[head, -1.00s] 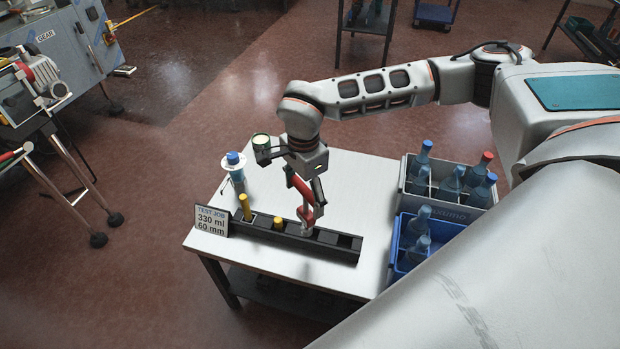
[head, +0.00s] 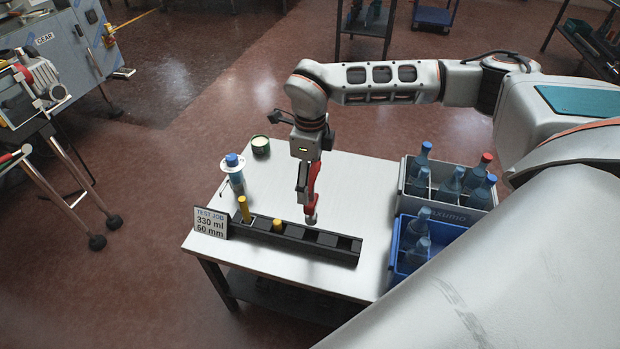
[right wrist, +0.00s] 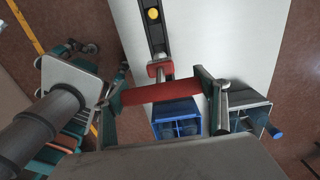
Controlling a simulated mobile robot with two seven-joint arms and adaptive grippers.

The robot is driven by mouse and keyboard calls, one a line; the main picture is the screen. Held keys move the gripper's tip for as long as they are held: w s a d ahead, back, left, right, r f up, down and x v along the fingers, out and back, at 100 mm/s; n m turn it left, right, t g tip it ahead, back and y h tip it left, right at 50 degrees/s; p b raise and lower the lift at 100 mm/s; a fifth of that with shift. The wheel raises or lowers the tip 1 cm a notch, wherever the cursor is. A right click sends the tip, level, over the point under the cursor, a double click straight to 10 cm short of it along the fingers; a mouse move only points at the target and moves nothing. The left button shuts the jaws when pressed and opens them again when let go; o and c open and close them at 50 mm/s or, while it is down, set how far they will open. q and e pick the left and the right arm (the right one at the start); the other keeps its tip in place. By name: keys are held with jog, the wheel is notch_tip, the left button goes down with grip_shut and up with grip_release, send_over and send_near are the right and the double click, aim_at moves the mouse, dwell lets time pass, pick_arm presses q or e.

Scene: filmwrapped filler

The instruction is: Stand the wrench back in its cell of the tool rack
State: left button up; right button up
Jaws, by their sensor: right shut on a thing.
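My right gripper (head: 308,188) is shut on the wrench (head: 312,206), which has a red handle and a grey lower end. In the head view the wrench hangs nearly upright, its grey end over or just behind the tool rack (head: 322,254); I cannot tell the exact gap. The rack is long and black, with yellow-handled tools in its left part and dark open cells to the right. In the right wrist view the red handle (right wrist: 160,91) lies across between the two fingers, and part of the rack (right wrist: 157,44) shows beyond. My left gripper is not in view.
A sign (head: 210,222) and a blue-capped bottle (head: 236,178) stand by the rack's left end. A tin (head: 261,146) is at the table's back. A grey crate (head: 445,205) and a blue crate (head: 447,232) with bottles stand at right. The white table (head: 365,190) is clear between.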

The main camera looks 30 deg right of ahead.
aim_at(311, 199)
jog(key=shift+f, duration=0.3)
jog(key=shift+f+b, duration=0.35)
jog(key=shift+b, duration=0.15)
notch_tip(311, 199, down, 2)
jog(key=shift+f+b, duration=0.15)
jog(key=shift+b, duration=0.5)
jog(key=shift+f, duration=0.35)
jog(key=shift+f+b, duration=0.55)
jog(key=shift+f, duration=0.2)
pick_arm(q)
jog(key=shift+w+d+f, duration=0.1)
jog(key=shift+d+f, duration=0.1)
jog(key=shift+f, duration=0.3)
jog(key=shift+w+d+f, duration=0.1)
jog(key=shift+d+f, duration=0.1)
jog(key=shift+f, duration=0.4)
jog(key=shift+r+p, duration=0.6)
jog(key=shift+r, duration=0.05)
